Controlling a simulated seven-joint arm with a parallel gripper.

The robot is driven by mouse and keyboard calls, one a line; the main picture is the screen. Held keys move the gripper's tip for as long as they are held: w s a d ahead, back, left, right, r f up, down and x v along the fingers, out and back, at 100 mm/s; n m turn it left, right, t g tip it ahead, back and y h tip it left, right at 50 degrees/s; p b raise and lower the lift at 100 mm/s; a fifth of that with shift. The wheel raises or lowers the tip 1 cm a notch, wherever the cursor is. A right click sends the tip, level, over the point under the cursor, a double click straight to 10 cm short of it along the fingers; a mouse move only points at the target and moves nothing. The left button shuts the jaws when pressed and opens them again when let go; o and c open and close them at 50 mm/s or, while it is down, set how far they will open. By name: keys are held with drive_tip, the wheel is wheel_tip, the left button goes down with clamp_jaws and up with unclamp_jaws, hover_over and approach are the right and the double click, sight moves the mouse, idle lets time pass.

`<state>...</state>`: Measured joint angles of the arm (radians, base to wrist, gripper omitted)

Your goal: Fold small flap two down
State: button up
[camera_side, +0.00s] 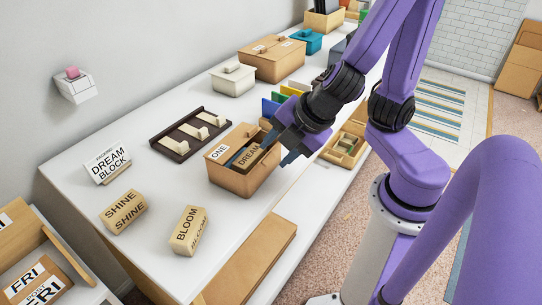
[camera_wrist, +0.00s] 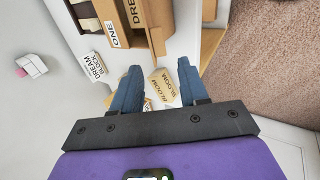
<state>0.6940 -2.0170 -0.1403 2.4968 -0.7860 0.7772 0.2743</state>
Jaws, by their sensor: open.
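An open brown box (camera_side: 233,181) labelled ONE stands near the table's right edge, with a tan block (camera_side: 249,154) marked DREAM in it. In the wrist view the box (camera_wrist: 114,32) and block (camera_wrist: 134,14) are at the top, partly cut off. My gripper (camera_side: 264,158) is over the box in the side view, its blue fingers apart. In the wrist view my gripper (camera_wrist: 159,66) is open, its tips just below the box's near edge, nothing held. I cannot single out small flap two; the arm hides part of the box's top.
Blocks marked SHINE (camera_side: 124,211) and BLOOM (camera_side: 190,230) and a DREAM BLOCK sign (camera_side: 108,164) stand left of the box. A dark rack (camera_side: 190,134) and a closed brown box (camera_side: 273,58) lie behind.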

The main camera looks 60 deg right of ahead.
sight(266, 163)
drive_tip(key=shift+x, duration=2)
